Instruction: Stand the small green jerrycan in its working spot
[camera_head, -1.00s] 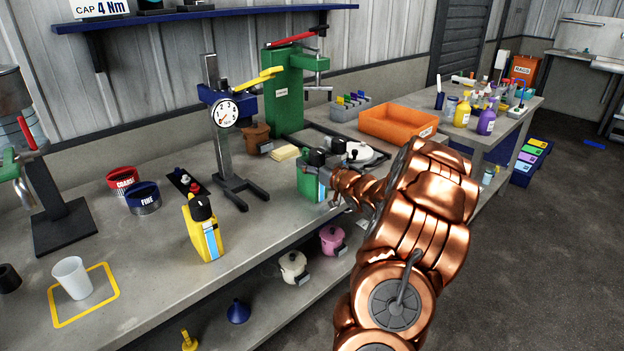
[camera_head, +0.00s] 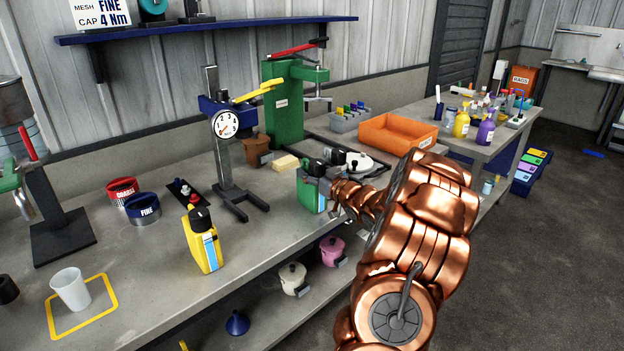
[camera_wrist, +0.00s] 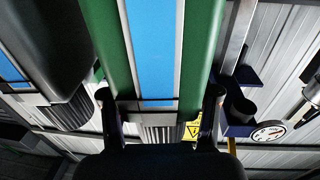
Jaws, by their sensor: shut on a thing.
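The small green jerrycan (camera_head: 311,197), with a black cap and a pale blue label, is upright at the front edge of the bench. My gripper (camera_head: 331,196) is shut on it from the right. I cannot tell whether its base touches the bench. In the wrist view the jerrycan (camera_wrist: 155,50) fills the top middle, its blue stripe between the two fingers of my gripper (camera_wrist: 159,98). A yellow-outlined square (camera_head: 112,304) at the bench's front left has a white cup (camera_head: 70,290) inside it.
A yellow jerrycan (camera_head: 203,245) stands left of the green one. Behind are the gauge stand (camera_head: 228,165), a green press (camera_head: 284,110), a yellow sponge (camera_head: 285,163) and an orange tray (camera_head: 398,134). Lidded pots (camera_head: 292,279) sit on the lower shelf. Bare bench (camera_head: 150,265) lies between cup and yellow jerrycan.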

